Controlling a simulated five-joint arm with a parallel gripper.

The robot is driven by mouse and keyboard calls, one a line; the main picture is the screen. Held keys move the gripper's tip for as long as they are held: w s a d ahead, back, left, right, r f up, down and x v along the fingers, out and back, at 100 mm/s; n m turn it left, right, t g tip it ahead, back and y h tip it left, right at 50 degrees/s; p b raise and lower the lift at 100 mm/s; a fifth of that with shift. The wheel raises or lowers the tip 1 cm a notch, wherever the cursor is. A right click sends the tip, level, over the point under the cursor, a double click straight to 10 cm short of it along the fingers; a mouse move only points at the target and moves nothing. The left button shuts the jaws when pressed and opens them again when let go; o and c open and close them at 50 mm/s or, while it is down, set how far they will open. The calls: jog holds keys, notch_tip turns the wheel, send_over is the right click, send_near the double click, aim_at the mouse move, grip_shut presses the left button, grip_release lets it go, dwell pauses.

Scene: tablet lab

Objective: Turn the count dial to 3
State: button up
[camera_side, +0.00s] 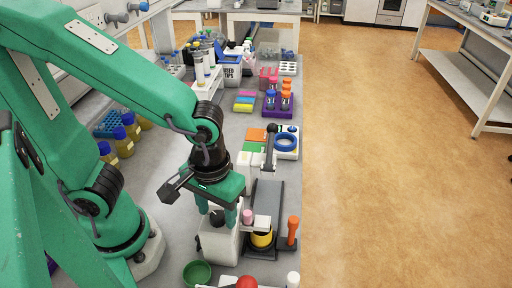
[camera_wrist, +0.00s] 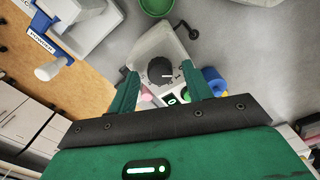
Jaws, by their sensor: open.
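The count dial (camera_wrist: 160,70) is a dark round knob with a pale pointer mark, on top of a white machine (camera_wrist: 155,42). In the wrist view the mark points toward the right. A small lit display (camera_wrist: 172,101) sits just below the dial, and its digit is too small to read surely. My gripper (camera_wrist: 161,78) is open, with one green finger on each side of the dial and a gap visible on both sides. In the side view my gripper (camera_side: 217,212) points down over the white machine (camera_side: 217,246), with the dark dial (camera_side: 217,218) between its fingers.
A green bowl (camera_side: 197,274) stands in front of the machine. A labelled white hopper (camera_wrist: 75,20) is at the upper left of the wrist view. An orange cylinder (camera_side: 293,230) and a yellow-and-black round part (camera_side: 262,239) stand to the right. Racks and bottles line the bench behind.

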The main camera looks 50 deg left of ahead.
jog(key=shift+f, duration=0.2)
jog(key=c, duration=1)
